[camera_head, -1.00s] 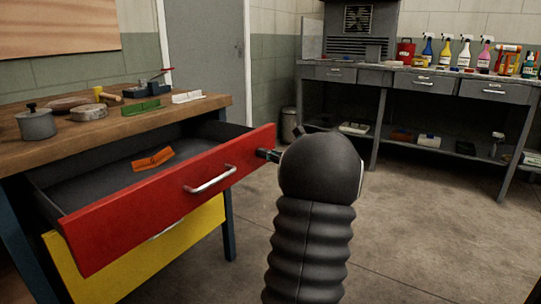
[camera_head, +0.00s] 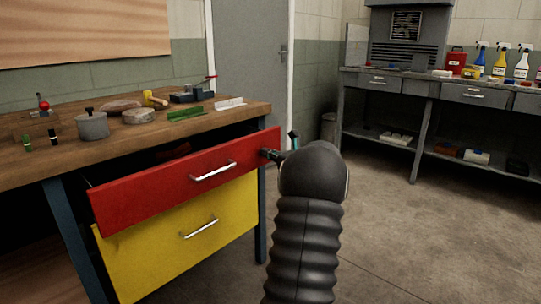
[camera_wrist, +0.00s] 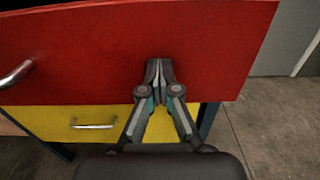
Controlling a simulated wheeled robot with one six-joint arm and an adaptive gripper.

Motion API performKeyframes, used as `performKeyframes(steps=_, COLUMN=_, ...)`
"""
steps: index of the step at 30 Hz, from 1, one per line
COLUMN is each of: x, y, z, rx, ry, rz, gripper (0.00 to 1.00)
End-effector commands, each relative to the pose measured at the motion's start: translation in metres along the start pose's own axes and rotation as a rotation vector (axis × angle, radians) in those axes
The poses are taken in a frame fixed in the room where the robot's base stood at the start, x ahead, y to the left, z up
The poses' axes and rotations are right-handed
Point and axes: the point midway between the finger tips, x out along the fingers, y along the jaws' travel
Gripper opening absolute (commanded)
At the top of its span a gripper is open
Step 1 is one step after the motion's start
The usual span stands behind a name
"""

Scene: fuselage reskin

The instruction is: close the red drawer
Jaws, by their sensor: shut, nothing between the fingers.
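My gripper (camera_head: 266,154) is at the right end of the red front, right of the handle. In the wrist view my gripper (camera_wrist: 158,64) is shut and empty, its tips at or very near the red front; contact is hard to tell. The drawer's inside is mostly hidden.
A yellow drawer (camera_head: 180,240) sits below the red one and looks shut. A pot (camera_head: 92,125), a green part (camera_head: 187,114) and other items stand on the workbench top (camera_head: 240,109). A grey bench (camera_head: 470,95) stands at the back right. The floor (camera_head: 400,230) between is clear.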

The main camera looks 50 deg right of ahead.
Motion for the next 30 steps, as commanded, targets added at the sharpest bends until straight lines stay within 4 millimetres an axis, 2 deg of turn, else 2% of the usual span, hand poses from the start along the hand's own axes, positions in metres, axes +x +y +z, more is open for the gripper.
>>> performKeyframes(steps=1, x=0.015, y=-0.001, z=0.002, rx=0.001, ry=0.0, rz=0.0, gripper=0.0)
performKeyframes(steps=6, x=0.059, y=-0.001, z=0.002, rx=0.0, ry=0.0, rz=0.0, gripper=0.0)
performKeyframes(steps=10, x=0.087, y=0.001, z=0.002, rx=-0.001, ry=-0.001, rz=0.002, gripper=0.0)
performKeyframes(steps=15, x=0.114, y=0.001, z=0.001, rx=0.001, ry=0.0, rz=0.003, gripper=0.0)
performKeyframes(steps=21, x=0.13, y=0.0, z=0.0, rx=0.0, ry=0.0, rz=0.0, gripper=0.0)
performKeyframes(steps=30, x=0.137, y=0.002, z=0.001, rx=-0.001, ry=-0.002, rz=0.002, gripper=0.0)
